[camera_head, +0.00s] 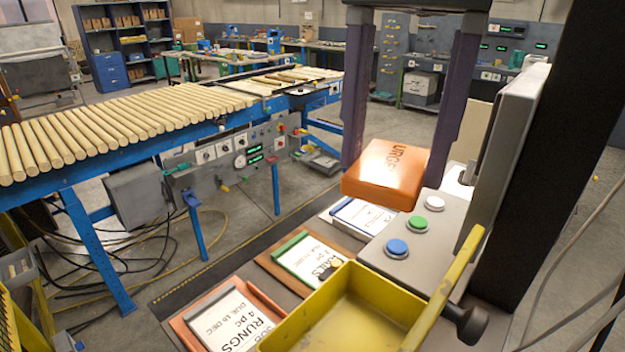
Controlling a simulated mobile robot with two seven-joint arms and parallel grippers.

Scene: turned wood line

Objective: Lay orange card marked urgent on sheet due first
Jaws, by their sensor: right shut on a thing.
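The orange card (385,180) is a thick orange block with dark lettering, partly readable, on its top. My right gripper (397,168) is shut on it, a purple finger at each side, and holds it above the bench, near the blue-clip sheet. Three job sheets lie in a row on boards. The nearest sheet (225,318), on an orange board, reads RUNGS 4 pc, due 15 Dec as far as I can tell. The middle sheet (305,258), with a green clip, reads RAILS; its due date is too small to read. The blue-clip sheet (362,217) is partly hidden by the card. My left gripper is out of view.
A yellow tray (335,312) stands in front and covers part of the nearer sheets. A grey panel with blue (397,248), green (419,223) and white (435,203) buttons stands right of the sheets. A blue-framed bench (95,235) with wooden rods is at left.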

